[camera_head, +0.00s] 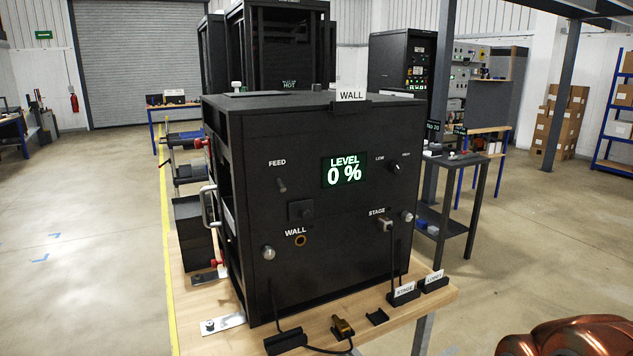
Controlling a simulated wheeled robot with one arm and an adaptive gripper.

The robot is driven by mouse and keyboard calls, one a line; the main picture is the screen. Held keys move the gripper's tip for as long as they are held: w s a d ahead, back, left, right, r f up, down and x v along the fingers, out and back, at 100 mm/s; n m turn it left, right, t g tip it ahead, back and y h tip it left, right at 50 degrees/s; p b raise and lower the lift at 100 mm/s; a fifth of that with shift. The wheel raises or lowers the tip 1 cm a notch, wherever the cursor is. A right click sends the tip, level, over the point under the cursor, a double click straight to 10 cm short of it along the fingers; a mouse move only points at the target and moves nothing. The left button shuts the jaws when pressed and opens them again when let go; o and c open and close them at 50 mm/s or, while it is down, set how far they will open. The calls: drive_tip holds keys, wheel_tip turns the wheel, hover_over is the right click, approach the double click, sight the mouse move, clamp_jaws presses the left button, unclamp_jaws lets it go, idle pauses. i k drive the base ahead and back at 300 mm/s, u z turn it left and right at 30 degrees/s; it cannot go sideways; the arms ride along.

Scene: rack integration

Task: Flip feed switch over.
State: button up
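The feed switch (282,186) is a small grey lever on the upper left of the front face of a black cabinet (330,235), right under the white word FEED. The lever seems to point slightly downward, but it is too small to be sure of its position. A copper-coloured rounded part, likely of my arm, shows at the bottom right corner, well apart from the cabinet. My gripper's fingers are not in view.
The cabinet stands on a wooden bench (215,343). The face also bears a dark square fitting (301,210), a WALL socket (300,240), a STAGE connector (385,225) and a knob (395,167). A gold plug (342,327) lies in front.

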sight(282, 189)
drive_tip(key=u, duration=0.35)
drive_tip(key=i, duration=0.75)
drive_tip(key=z, duration=0.3)
drive_tip(key=k, duration=1.25)
drive_tip(key=u, duration=1.6)
drive_tip(key=i, duration=0.5)
